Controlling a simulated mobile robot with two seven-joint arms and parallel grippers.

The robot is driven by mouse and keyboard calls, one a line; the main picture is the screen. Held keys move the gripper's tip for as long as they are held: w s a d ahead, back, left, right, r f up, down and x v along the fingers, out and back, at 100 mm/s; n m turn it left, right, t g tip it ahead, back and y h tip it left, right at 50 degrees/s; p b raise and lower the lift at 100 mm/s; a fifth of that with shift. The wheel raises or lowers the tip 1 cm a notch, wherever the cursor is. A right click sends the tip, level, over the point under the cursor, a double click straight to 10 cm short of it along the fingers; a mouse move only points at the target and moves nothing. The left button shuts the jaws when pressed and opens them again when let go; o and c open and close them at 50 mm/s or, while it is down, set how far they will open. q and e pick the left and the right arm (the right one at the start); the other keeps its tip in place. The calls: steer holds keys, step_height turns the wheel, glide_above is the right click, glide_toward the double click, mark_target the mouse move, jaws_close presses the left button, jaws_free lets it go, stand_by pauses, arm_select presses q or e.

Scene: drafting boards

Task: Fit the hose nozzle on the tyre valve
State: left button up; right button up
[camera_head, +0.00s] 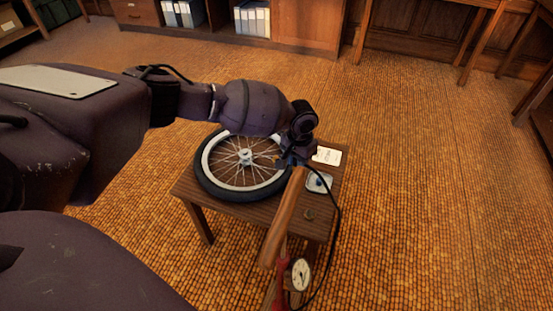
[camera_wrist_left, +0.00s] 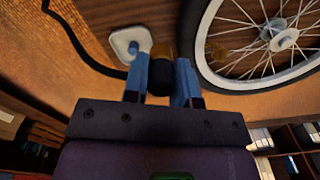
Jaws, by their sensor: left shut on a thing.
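The wheel with its black tyre (camera_head: 209,181) lies flat on the small wooden table. My left gripper (camera_head: 289,161) is at the tyre's right side. In the left wrist view my left gripper (camera_wrist_left: 166,80) has its blue fingers shut on the hose nozzle (camera_wrist_left: 160,74), a dark cylinder with a brownish end. The nozzle is beside the tyre (camera_wrist_left: 200,70); I cannot tell if they touch. A small blurred brass-coloured piece (camera_wrist_left: 216,52) near the rim may be the valve. The black hose (camera_head: 340,212) runs from the gripper to the pump. My right gripper is not in view.
The pump's wooden handle (camera_head: 285,217) and gauge (camera_head: 301,274) stand at the table's front edge. A pale dish (camera_head: 319,182) with a blue thing, a white card (camera_head: 327,156) and a small round thing (camera_head: 309,214) are on the table (camera_head: 228,208). Cabinets stand behind.

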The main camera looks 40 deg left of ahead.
arm_select(q)
steer(key=shift+w+a+f+b, duration=0.1)
steer(key=shift+w+a+b, duration=0.55)
steer(key=shift+a, duration=1.15)
steer(key=shift+w+a+b, duration=0.25)
steer(key=shift+w+a, duration=0.75)
steer(key=shift+a, duration=0.85)
steer(key=shift+w+a+f+b, duration=0.1)
steer(key=shift+w+a+b, duration=0.55)
steer(key=shift+a, duration=1.15)
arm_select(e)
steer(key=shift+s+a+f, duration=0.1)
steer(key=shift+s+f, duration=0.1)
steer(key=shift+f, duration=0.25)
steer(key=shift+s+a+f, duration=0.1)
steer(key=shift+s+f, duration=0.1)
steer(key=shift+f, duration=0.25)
arm_select(q)
steer(key=shift+w+r, duration=0.1)
steer(key=shift+w, duration=0.05)
